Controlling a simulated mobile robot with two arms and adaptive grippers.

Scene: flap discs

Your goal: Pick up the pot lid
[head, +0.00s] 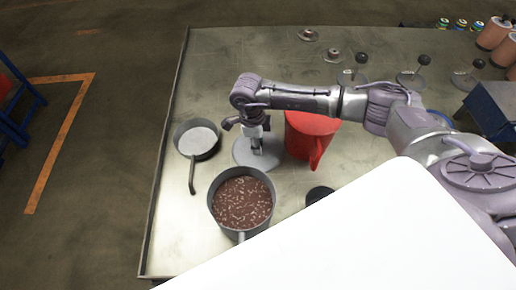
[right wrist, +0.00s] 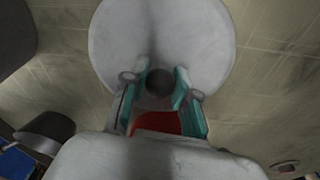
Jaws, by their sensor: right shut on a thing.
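The pot lid is a round pale grey disc (head: 240,153) in the head view, left of the red pitcher and above the pot of brown food. My right gripper (head: 257,145) points down over it and hides part of it. In the right wrist view the lid (right wrist: 160,25) fills the top middle, with a dark round knob (right wrist: 159,82) between the two teal-padded fingers. The right gripper (right wrist: 157,90) is shut on this knob. I cannot tell whether the lid touches the table or is slightly raised. My left gripper is not in view.
The red pitcher (head: 311,135) stands close to the right of the gripper. A pot of brown food (head: 242,202) and a small pan (head: 197,139) are near the lid. Dark knobbed stands (head: 424,60) and small discs (head: 308,34) are at the back of the metal table (head: 215,60).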

